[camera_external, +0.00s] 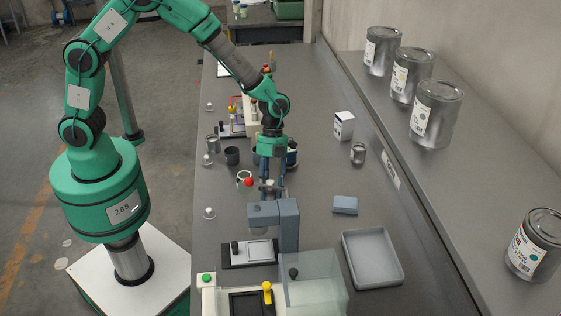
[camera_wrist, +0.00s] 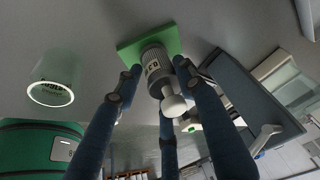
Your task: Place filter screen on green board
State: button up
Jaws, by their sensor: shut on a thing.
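A grey ridged cylinder (camera_wrist: 154,68) with a dark lettered band and a white knob appears to be the filter screen. My gripper (camera_wrist: 160,72) has its blue fingers closed around it. The green board (camera_wrist: 128,50) lies on the bench directly behind the cylinder in the wrist view; I cannot tell whether they touch. In the external view my gripper (camera_external: 270,187) points down over the middle of the bench, with a small pale thing between its fingers. The green board cannot be made out there.
A blue-grey stand (camera_external: 289,224) is just in front. A grey tray (camera_external: 372,258) and blue block (camera_external: 345,205) lie to the right.

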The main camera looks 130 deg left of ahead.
jog(key=shift+f, duration=0.35)
jog(key=shift+f, duration=0.1)
jog(key=o, duration=1.3)
jog(key=p+v, duration=0.1)
jog(key=v, duration=1.1)
jog(key=shift+s, duration=0.1)
